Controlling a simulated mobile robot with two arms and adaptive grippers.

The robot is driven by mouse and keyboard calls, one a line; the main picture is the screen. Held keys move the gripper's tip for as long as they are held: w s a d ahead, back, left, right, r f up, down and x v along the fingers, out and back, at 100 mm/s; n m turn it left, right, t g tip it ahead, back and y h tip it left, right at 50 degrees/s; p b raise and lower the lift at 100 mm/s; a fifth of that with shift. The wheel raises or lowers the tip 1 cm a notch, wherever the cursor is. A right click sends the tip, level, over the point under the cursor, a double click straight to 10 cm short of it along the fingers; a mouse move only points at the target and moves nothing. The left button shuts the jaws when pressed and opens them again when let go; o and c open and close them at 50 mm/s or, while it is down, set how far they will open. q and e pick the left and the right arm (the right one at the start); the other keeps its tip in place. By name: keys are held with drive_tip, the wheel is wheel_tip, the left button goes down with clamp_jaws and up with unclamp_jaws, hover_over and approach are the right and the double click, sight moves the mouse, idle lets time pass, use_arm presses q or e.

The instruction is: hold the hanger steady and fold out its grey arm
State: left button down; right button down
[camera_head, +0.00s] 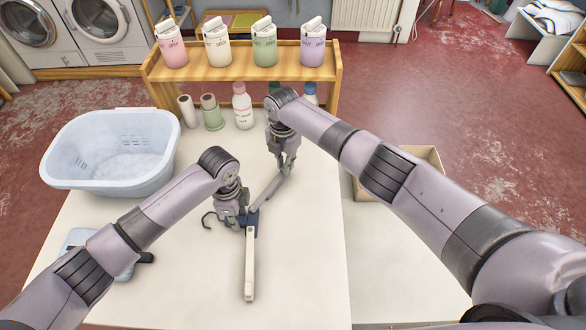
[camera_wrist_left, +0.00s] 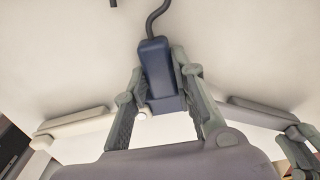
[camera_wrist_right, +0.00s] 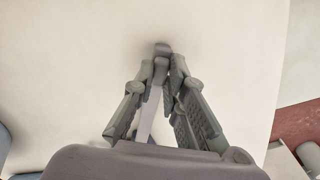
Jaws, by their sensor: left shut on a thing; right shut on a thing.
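The hanger has a dark blue middle block (camera_head: 252,222) with a dark hook (camera_wrist_left: 155,18), a white arm (camera_head: 249,270) and a grey arm (camera_head: 269,190). It is over the pale table; I cannot tell whether it touches it. My left gripper (camera_head: 244,214) is shut on the blue block, which shows between its fingers in the left wrist view (camera_wrist_left: 158,75). My right gripper (camera_head: 284,168) is shut on the grey arm near its outer end. In the left wrist view the white arm (camera_wrist_left: 75,122) points left and the grey arm (camera_wrist_left: 258,113) right, spread wide apart.
A pale blue laundry basket (camera_head: 65,165) stands at the table's left. A wooden shelf (camera_head: 240,65) with several coloured containers is at the back, bottles beneath it. An iron-like item (camera_head: 85,240) lies at left, partly behind my left arm. A cardboard box (camera_head: 425,155) is at right.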

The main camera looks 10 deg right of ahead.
drive_tip(key=shift+w+a+r+n, duration=0.1)
drive_tip(key=shift+w+a+n, duration=0.5)
drive_tip(key=shift+w+a, duration=0.15)
drive_tip(key=shift+w+a+n, duration=0.15)
drive_tip(key=shift+a+n, duration=0.25)
drive_tip(key=c, duration=1.6)
unclamp_jaws()
wheel_tip(320, 180, up, 12)
